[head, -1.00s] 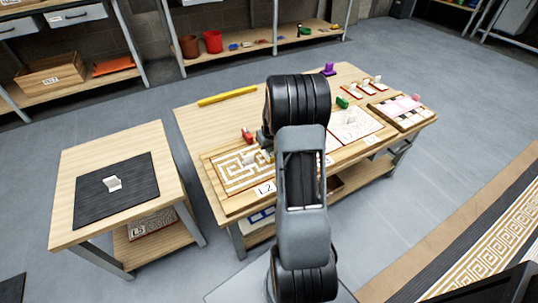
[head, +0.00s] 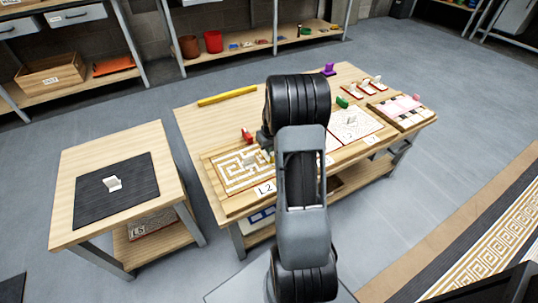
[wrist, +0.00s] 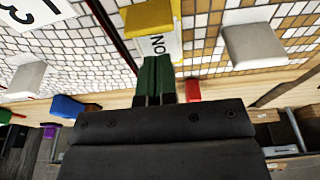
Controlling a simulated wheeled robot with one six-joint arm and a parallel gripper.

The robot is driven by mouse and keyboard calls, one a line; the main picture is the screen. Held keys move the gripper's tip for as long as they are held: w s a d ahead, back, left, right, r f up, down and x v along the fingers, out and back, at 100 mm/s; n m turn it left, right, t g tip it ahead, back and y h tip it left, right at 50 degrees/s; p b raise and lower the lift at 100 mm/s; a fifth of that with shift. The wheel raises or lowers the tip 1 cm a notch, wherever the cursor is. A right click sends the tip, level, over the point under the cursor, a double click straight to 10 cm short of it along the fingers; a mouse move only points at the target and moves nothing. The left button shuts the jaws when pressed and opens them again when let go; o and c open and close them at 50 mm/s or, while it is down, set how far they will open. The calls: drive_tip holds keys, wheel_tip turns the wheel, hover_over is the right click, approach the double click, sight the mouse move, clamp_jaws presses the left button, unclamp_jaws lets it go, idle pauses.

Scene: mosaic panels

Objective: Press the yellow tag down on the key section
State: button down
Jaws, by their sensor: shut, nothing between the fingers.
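The yellow tag (wrist: 148,18) is at the top of the wrist view, over a white card with dark letters at the edge of the key section. The key section (wrist: 208,32) is the brown-and-white tiled panel; it also shows in the head view (head: 232,178), left of my arm. My gripper (wrist: 160,62) is shut and empty, its green fingers pointing toward the tag and overlapping the card. Whether the fingertips touch the tag or card I cannot tell. In the head view my arm hides the tag and gripper.
A pale block (wrist: 255,45) stands on the key section, another (wrist: 25,78) on the white-tiled panel. Red (wrist: 193,90) and blue (wrist: 65,107) blocks stand nearby. A yellow bar (head: 227,96) lies at the table's back. A side table (head: 85,230) with a dark mat stands left.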

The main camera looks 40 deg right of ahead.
drive_tip(key=shift+f+b, duration=0.75)
drive_tip(key=shift+f, duration=0.3)
drive_tip(key=shift+r, duration=0.2)
idle(0.3)
wheel_tip(320, 180, up, 8)
drive_tip(key=p, duration=0.6)
drive_tip(key=shift+f, duration=0.15)
idle(0.5)
